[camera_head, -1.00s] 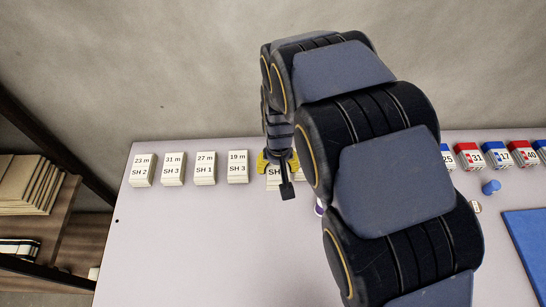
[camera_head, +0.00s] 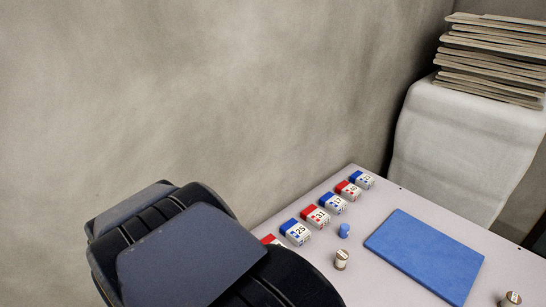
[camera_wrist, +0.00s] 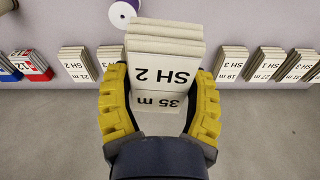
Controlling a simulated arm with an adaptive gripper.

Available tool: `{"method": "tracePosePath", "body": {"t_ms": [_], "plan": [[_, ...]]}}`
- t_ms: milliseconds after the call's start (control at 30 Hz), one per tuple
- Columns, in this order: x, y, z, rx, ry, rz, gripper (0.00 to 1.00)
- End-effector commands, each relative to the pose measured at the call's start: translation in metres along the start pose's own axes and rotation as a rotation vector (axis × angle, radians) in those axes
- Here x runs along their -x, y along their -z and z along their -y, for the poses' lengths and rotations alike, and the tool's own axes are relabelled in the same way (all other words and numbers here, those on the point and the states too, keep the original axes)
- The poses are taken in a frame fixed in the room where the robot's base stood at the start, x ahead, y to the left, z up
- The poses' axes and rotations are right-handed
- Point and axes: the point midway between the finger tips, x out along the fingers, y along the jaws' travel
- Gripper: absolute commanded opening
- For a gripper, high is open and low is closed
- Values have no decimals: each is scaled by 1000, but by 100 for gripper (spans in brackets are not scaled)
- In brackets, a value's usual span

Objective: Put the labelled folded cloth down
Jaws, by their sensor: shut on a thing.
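The labelled folded cloth (camera_wrist: 162,60) is a cream stack in the middle of the wrist view, with "SH 2" and "35 m" reading upside down. My gripper (camera_wrist: 162,98) has yellow fingers closed on its left and right sides. The cloth looks large and close to the camera; whether its underside touches the table cannot be told. In the head view my gripper and this cloth are out of sight; only my dark arm shows at the lower left.
Other labelled cloths (camera_wrist: 232,64) stand in a row to the right, with another (camera_wrist: 76,65) to the left. A purple-and-white spool (camera_wrist: 121,13) is near the top. The head view shows red and blue numbered packs (camera_head: 298,232), a blue mat (camera_head: 425,255) and small spools (camera_head: 341,260).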

Motion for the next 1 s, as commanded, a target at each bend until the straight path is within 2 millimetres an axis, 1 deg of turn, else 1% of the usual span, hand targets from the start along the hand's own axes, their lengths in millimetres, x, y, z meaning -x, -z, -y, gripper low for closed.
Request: {"method": "tracePosePath", "body": {"t_ms": [33, 67, 100, 167, 200, 267, 300, 433, 500, 600, 700, 800, 900, 1000], "plan": [[8, 10, -23, -55, -4, -5, 25], [12, 14, -35, -84, -7, -6, 25], [20, 20, -53, -124, -10, -11, 25], [30, 25, -81, -182, -17, -8, 25], [37, 28, -99, -219, -21, -10, 25], [48, 30, -127, -277, -28, -10, 25], [56, 30, -146, -315, -34, -12, 25], [82, 22, -206, -436, -51, -12, 25], [96, 13, -234, -496, -59, -8, 25], [114, -1, -268, -568, -70, -7, 25], [128, -13, -292, -621, -80, -9, 25], [136, -22, -305, -654, -84, -3, 25], [140, -26, -311, -669, -86, -1, 25], [140, -27, -312, -671, -87, -1, 25]]}}
